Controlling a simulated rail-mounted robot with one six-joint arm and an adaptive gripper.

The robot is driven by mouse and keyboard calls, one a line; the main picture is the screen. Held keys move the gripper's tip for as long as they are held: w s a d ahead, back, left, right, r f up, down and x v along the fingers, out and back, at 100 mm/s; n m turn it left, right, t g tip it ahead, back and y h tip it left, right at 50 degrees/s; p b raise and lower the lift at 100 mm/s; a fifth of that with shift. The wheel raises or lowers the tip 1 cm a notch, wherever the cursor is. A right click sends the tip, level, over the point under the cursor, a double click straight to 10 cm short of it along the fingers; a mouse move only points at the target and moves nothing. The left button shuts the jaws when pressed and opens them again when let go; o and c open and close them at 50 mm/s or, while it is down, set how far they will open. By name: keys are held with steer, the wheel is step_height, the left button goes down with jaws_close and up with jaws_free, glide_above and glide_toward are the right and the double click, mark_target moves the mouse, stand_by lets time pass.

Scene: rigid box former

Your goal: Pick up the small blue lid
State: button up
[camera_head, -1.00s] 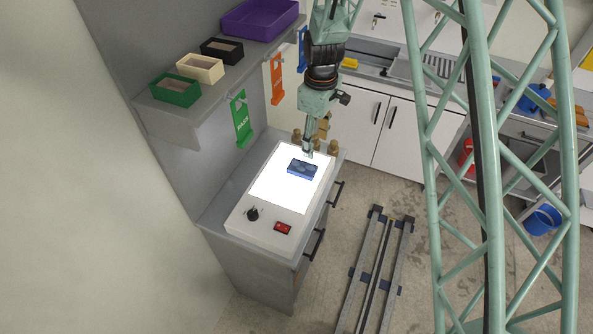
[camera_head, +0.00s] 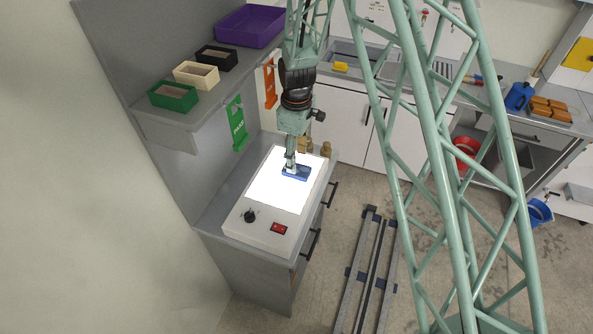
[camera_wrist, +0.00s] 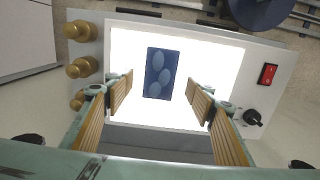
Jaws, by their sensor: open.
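The small blue lid (camera_head: 298,174) lies on the bright panel of a white light box. In the wrist view the lid (camera_wrist: 162,73) is a dark blue rectangle with lighter oval marks, lying flat. My gripper (camera_head: 290,171) is above the light box, over the lid's left part in the head view, and hides some of it. In the wrist view my gripper (camera_wrist: 160,96) is open, with one ribbed finger on each side of the lid and gaps between. Nothing is held. The height of the fingertips above the lid is hard to tell.
The light box (camera_head: 262,229) has a black knob (camera_head: 249,216) and a red switch (camera_head: 279,228). Several brass weights (camera_wrist: 82,67) stand beside it. A shelf above at left holds green (camera_head: 173,97), tan (camera_head: 195,75), black (camera_head: 216,56) and purple (camera_head: 250,26) bins.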

steer(key=shift+f, duration=0.1)
steer(key=shift+f+p, duration=0.4)
steer(key=shift+f, duration=1.9)
steer(key=shift+c, duration=0.7)
steer(key=c, duration=0.7)
